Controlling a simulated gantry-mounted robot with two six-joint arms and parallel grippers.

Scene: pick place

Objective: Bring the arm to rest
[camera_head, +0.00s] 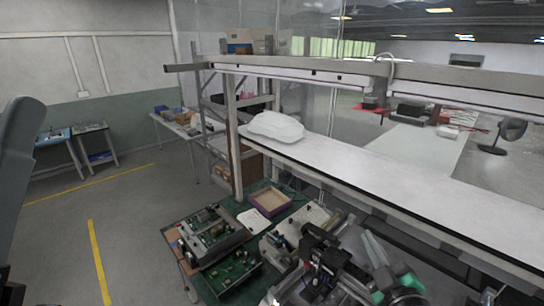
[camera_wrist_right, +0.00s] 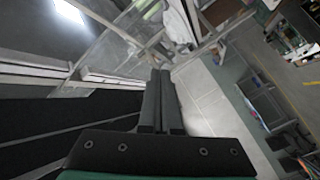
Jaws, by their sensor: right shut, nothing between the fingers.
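My right gripper (camera_wrist_right: 160,78) shows in the right wrist view. Its two long dark fingers lie side by side, shut with nothing between them, and point away from the camera. No object touches the fingertips there. In the head view, dark, grey and green parts crowd the lower middle, and I cannot clearly separate the fingers from the clutter behind. A grey-blue shape at the left edge of the head view looks like part of my left arm. My left gripper is not in view.
A white shelf (camera_head: 400,190) with a white rounded object (camera_head: 276,126) crosses the right side. Below it, a green bench holds circuit-board equipment (camera_head: 212,236) and an open box (camera_head: 270,201). Floor at left, with yellow lines (camera_head: 98,262), is clear.

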